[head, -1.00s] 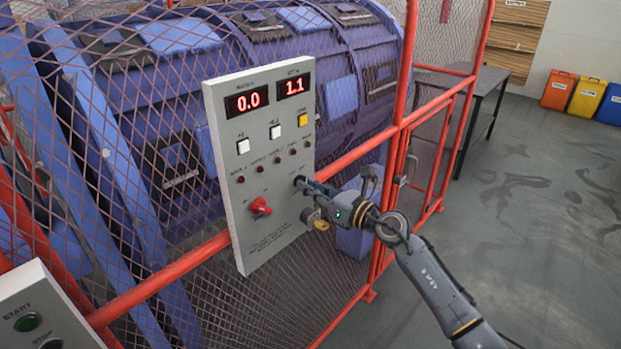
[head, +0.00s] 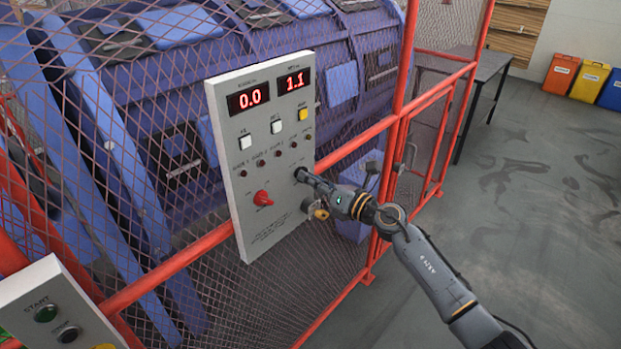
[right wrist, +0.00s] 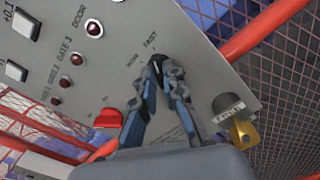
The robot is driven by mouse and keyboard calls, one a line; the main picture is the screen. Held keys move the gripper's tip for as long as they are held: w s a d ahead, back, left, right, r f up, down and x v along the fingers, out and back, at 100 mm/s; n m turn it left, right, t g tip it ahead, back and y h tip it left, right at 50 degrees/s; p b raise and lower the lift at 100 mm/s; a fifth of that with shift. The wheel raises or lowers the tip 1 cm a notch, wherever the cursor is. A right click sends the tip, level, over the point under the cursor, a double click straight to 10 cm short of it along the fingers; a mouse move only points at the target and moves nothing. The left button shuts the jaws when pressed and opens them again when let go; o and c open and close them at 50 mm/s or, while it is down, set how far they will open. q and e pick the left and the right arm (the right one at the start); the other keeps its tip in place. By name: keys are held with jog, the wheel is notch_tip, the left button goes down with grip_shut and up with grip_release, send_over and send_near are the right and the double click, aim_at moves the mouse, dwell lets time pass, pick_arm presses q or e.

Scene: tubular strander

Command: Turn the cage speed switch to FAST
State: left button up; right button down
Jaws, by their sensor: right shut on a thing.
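The grey control panel (head: 240,175) hangs on the red fence rail. My right gripper (head: 301,174) is at its right side, fingers against the panel face. In the right wrist view my right gripper (right wrist: 156,62) has its fingertips closed together just below the printed SLOW and FAST labels (right wrist: 150,40). My left gripper is out of view.
A red knob (head: 263,198) sits left of my fingers. A dark lock (right wrist: 228,106) with a brass padlock (right wrist: 243,133) is close on the right. Displays read 0.0 and 1.1. A START box (head: 50,310) is at lower left. The floor at right is clear.

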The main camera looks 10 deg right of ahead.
jog(key=c, duration=1.4)
grip_release()
jog(key=v, duration=1.2)
jog(key=shift+w, duration=0.1)
